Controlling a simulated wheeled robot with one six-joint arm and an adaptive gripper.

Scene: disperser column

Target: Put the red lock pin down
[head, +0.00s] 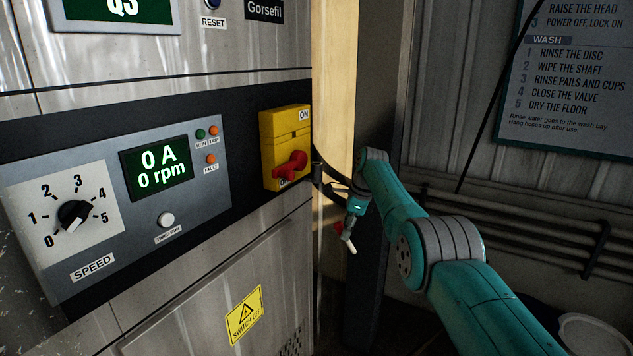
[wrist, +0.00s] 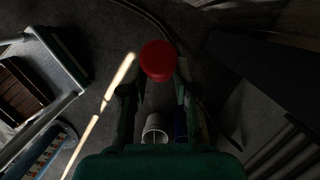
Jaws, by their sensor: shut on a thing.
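The red lock pin shows in the wrist view as a round red head (wrist: 158,61) between the tips of my gripper (wrist: 157,84). In the head view my gripper (head: 351,217) hangs at the end of the teal arm, to the right of the control cabinet. It is shut on the lock pin, whose red part (head: 338,227) and pale shank (head: 348,243) show just below the fingers. The pin is held in the air, well above the floor.
The cabinet carries a yellow switch box with a red handle (head: 292,165), a speed dial (head: 74,213) and a display reading 0 rpm (head: 158,168). Pipes (head: 540,215) run along the right wall. The wrist view shows a white pail (wrist: 154,130) below and a framed object (wrist: 58,62) at left.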

